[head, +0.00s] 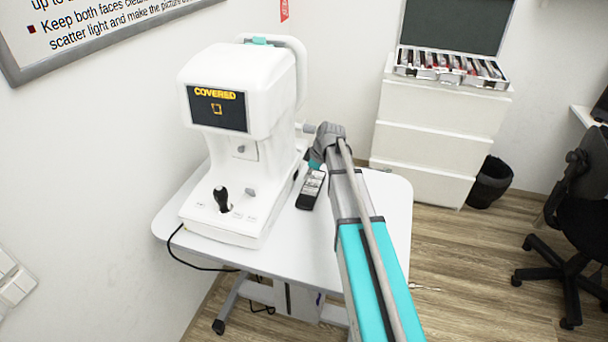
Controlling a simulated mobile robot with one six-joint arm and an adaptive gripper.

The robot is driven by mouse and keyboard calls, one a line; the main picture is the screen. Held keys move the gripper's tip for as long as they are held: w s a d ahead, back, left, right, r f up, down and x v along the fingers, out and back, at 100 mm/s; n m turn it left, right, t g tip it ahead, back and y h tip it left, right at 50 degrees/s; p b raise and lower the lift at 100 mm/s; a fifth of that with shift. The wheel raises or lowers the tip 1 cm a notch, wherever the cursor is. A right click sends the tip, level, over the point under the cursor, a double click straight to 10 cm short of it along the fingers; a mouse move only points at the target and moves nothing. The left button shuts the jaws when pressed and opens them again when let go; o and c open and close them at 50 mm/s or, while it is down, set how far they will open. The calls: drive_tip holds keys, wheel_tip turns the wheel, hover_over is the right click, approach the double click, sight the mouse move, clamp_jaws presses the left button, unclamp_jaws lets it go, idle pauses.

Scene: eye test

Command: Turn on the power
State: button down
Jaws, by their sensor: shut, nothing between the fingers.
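The white eye-test machine (228,140) stands upright on a small white table. Its dark screen (217,108) is lit and shows the yellow word "COVERED" above a small yellow square icon. A black joystick (222,199) stands on its base. My arm reaches in from the lower right, and my gripper (311,165) is at the right side of the machine, low by its base. The gripper is small and partly hidden by my wrist. It is shut and holds nothing. I cannot tell whether it touches the machine. No power switch can be made out.
A white drawer cabinet (435,125) with an open lens case (450,66) stands behind. A black bin (491,182) and an office chair (575,235) are at right. A black cable (190,262) hangs at left.

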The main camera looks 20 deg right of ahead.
drive_tip(key=shift+s+d+r+p, duration=0.75)
drive_tip(key=shift+d+r, duration=0.05)
drive_tip(key=shift+d, duration=0.15)
drive_tip(key=p+v, duration=0.7)
drive_tip(key=v, duration=0.1)
drive_tip(key=shift+s+p, duration=0.3)
drive_tip(key=shift+p, duration=0.1)
drive_tip(key=shift+r, duration=0.15)
drive_tip(key=s+a+m+h, duration=0.1)
drive_tip(key=s+a+m, duration=0.2)
drive_tip(key=s, duration=0.4)
drive_tip(key=s+a+m+g+h+p, duration=0.1)
drive_tip(key=s+a+m, duration=0.3)
drive_tip(key=s, duration=0.3)
drive_tip(key=s+a+m+g+h+p, duration=0.1)
drive_tip(key=s+a+m, duration=0.3)
drive_tip(key=s, duration=0.3)
drive_tip(key=shift+r+m+h, duration=0.4)
drive_tip(key=shift+r+m, duration=0.05)
drive_tip(key=shift+m, duration=0.05)
drive_tip(key=shift+s+a, duration=0.1)
